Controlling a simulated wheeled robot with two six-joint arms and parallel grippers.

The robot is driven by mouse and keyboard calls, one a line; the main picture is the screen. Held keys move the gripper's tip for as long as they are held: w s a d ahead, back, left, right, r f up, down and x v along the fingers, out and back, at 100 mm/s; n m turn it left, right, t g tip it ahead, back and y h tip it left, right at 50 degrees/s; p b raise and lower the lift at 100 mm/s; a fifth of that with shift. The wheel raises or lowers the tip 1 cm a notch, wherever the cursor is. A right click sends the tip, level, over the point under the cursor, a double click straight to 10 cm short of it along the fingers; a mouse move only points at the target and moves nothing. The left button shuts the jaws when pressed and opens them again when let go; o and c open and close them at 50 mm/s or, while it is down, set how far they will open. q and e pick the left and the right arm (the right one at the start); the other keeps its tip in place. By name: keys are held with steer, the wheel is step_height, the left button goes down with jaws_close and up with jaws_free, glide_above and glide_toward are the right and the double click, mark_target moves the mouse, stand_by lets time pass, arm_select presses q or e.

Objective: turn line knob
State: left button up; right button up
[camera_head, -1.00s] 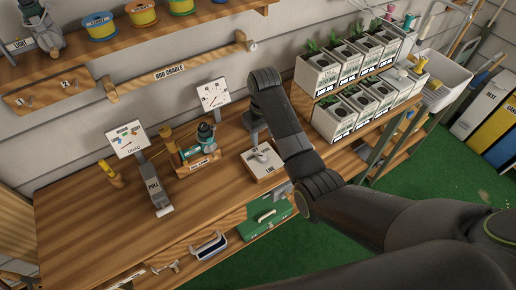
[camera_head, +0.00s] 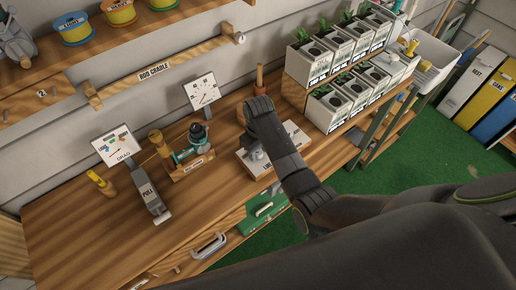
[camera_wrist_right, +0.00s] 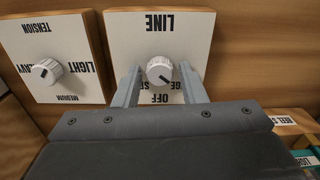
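The white line knob (camera_wrist_right: 160,70) sits on a pale square plate (camera_wrist_right: 190,30) marked LINE and OFF; its dark pointer mark faces lower right in the right wrist view. My right gripper (camera_wrist_right: 160,76) is open, one finger on each side of the knob, with visible gaps on both sides. In the head view the LINE plate (camera_head: 247,166) lies on the bench, partly covered by my right arm, and the fingers are mostly hidden there. My left gripper is not in view.
A similar tension knob (camera_wrist_right: 46,71) is beside the line plate. On the bench (camera_head: 95,230) stand a reel (camera_head: 193,146), a PULL lever (camera_head: 151,199), a drag sign (camera_head: 115,147) and a dial sign (camera_head: 202,92). Potted seedlings (camera_head: 345,95) stand at the right.

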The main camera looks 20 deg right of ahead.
steer(key=c, duration=0.7)
steer(key=shift+w+m, duration=0.1)
steer(key=shift+m, duration=0.2)
steer(key=m, duration=0.9)
steer(key=shift+r, duration=0.1)
stand_by(0.3)
steer(key=o, duration=1)
steer(key=shift+c, duration=0.2)
